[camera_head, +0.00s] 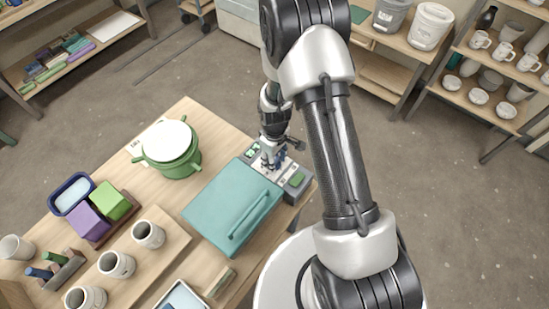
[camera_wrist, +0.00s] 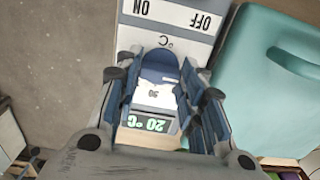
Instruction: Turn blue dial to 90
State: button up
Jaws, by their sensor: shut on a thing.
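The blue dial (camera_wrist: 158,66) sits on a light control panel (camera_wrist: 190,14), seen upside down in the wrist view. My gripper (camera_head: 272,160) reaches down over the panel in the head view. In the wrist view its two fingers stand on either side of the dial, shut on it. The fingers hide the dial's sides. A small number shows on the white scale (camera_wrist: 155,95) beside the dial, too small to read surely. A green-lit display (camera_wrist: 150,124) reads 20 °C. ON and OFF labels are on the panel.
A teal lidded box (camera_head: 228,205) adjoins the panel; its lid also fills the right of the wrist view (camera_wrist: 265,70). A green bucket (camera_head: 172,150), mugs and coloured blocks stand on the wooden table (camera_head: 190,108). Shelves with pottery stand at the back right.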

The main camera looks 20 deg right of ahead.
jog(key=shift+m, duration=0.3)
jog(key=m+b, duration=0.1)
jog(key=m, duration=0.2)
jog(key=shift+m, duration=0.3)
jog(key=m+b, duration=0.1)
jog(key=m, duration=0.3)
jog(key=shift+m+b, duration=0.3)
jog(key=m+b, duration=0.1)
jog(key=m, duration=0.3)
jog(key=shift+m+b, duration=0.3)
jog(key=shift+m, duration=2.2)
jog(key=o, duration=1)
jog(key=shift+o, duration=0.2)
